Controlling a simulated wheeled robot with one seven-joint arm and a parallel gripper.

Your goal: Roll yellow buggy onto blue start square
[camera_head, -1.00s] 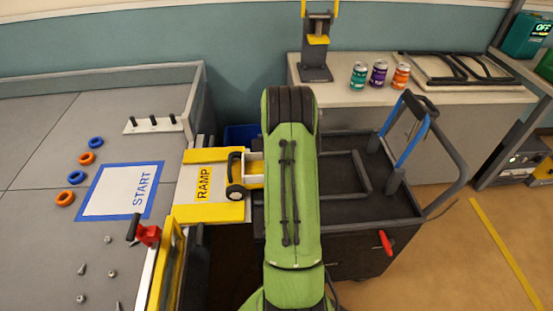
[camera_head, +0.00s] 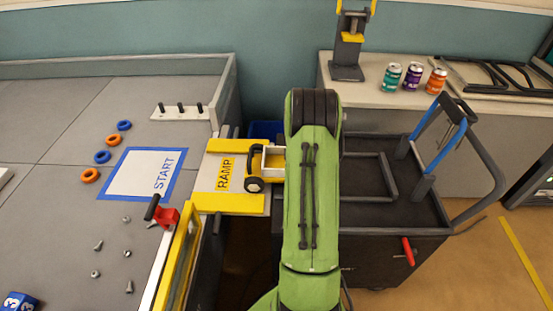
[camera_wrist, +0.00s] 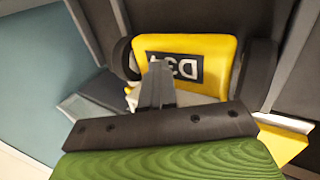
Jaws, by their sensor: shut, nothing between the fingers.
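The yellow buggy (camera_head: 267,162) has dark wheels and a pale open top, and stands at the right end of the ramp (camera_head: 225,176). My green arm hides its right part in the head view. In the wrist view the buggy (camera_wrist: 212,48) shows a dark label and a dark wheel on each side. My gripper (camera_wrist: 157,75) is shut and empty, its fingertips right at the buggy's label side; I cannot tell whether they touch it. The blue-bordered start square (camera_head: 128,175), marked START, lies on the grey table left of the ramp, with nothing on it.
A red clamp (camera_head: 165,214) sits at the table edge near the ramp. Orange and blue rings (camera_head: 90,175) lie left of the square, and a peg rack (camera_head: 180,112) is behind it. Loose screws and nuts lie in front. A dark cart (camera_head: 380,215) stands right of the ramp.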

